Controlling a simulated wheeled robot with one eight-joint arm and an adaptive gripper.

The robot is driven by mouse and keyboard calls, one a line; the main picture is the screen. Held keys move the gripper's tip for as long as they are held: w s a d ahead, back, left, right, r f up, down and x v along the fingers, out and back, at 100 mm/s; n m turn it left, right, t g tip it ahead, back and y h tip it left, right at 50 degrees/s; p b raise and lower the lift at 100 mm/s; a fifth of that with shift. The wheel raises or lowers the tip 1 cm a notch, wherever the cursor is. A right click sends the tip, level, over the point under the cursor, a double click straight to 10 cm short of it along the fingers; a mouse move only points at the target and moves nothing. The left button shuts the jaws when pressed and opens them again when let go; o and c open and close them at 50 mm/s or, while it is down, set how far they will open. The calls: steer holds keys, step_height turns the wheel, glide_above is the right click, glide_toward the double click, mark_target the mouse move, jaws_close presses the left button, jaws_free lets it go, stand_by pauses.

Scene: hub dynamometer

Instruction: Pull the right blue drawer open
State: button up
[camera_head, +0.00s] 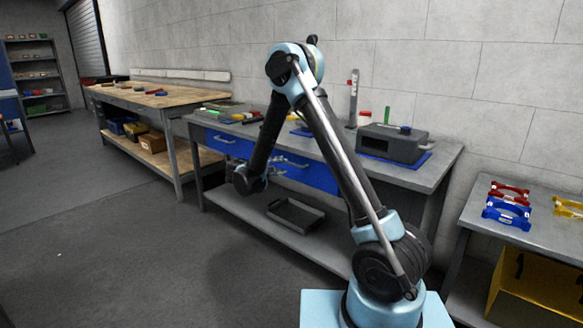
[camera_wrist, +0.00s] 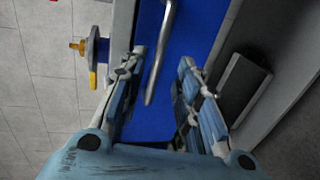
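The right blue drawer (camera_head: 318,176) is under the grey workbench and looks shut. Its silver bar handle (camera_head: 292,161) is on its front. My gripper (camera_head: 276,167) is at the left part of this drawer, close to the handle. In the wrist view the blue drawer front (camera_wrist: 195,28) fills the middle, with the handle (camera_wrist: 158,60) running toward my gripper (camera_wrist: 160,68). The two fingers are open, one on each side of the handle's near end. I see no finger touching it. My arm hides part of the drawer in the head view.
The left blue drawer (camera_head: 229,144) is beside it. A dark tray (camera_head: 295,214) lies on the lower shelf. A grey machine (camera_head: 393,143) stands on the bench top (camera_head: 436,174). A side table (camera_head: 470,215) is at right. The floor at left is clear.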

mark_target(291, 164)
steer(key=x, duration=0.8)
steer(key=shift+c, duration=0.2)
jaws_close()
